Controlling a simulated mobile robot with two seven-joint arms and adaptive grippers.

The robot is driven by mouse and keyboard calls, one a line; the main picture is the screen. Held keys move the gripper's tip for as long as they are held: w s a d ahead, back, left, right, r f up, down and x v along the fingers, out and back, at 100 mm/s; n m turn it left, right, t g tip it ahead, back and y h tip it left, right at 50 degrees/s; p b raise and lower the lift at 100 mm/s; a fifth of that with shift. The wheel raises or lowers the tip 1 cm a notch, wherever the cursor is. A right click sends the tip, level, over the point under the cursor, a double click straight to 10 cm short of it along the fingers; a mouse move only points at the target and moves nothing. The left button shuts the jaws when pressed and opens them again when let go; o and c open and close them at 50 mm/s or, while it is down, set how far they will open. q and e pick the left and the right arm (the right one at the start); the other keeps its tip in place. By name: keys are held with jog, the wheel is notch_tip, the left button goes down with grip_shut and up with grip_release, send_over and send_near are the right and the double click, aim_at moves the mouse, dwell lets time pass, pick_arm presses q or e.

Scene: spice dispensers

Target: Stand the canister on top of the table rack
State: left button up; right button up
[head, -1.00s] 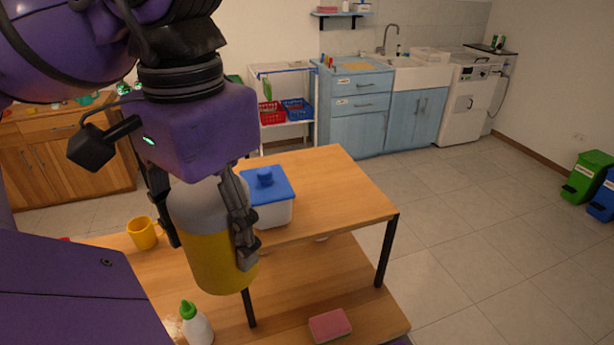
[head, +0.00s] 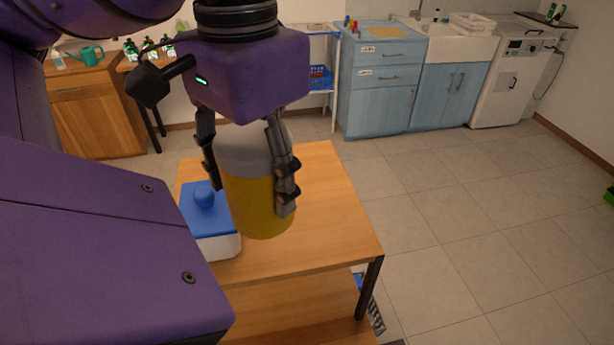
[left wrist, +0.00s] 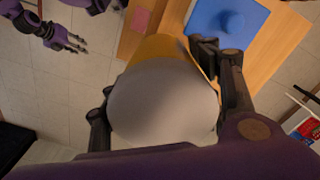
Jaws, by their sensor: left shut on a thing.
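The canister (head: 262,205) is a yellow cylinder with a grey upper part. My left gripper (head: 245,190) is shut on it from above, with a finger on each side, and holds it upright. In the head view it appears over the wooden top of the table rack (head: 325,215); I cannot tell whether its base touches. In the left wrist view the canister's grey end (left wrist: 163,103) fills the space between the fingers. My right gripper (left wrist: 65,38) shows at the upper left of the left wrist view, empty, its fingers apart.
A white box with a blue lid (head: 205,215) stands on the rack top, left of the canister. The top's right part is bare. A lower shelf (head: 290,315) lies beneath. Blue cabinets (head: 380,85) and a wooden cabinet (head: 95,115) stand farther back.

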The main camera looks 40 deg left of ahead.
pick_arm(q)
jog(key=shift+w+f, duration=0.25)
jog(key=shift+w, duration=0.25)
jog(key=w+f, duration=0.3)
jog(key=w, duration=0.1)
jog(key=w+f, duration=0.3)
jog(key=f, duration=0.1)
jog(key=w+d+f, duration=0.1)
jog(key=w+f, duration=0.2)
jog(key=w, duration=0.1)
jog(key=shift+w+f+p, duration=0.35)
jog(key=shift+f, duration=0.95)
jog(key=o, duration=1.2)
jog(key=shift+r, duration=0.1)
jog(key=shift+o, duration=0.3)
pick_arm(e)
jog(key=shift+w+d+r, duration=0.1)
jog(key=shift+w+r, duration=0.1)
jog(key=shift+r, duration=0.15)
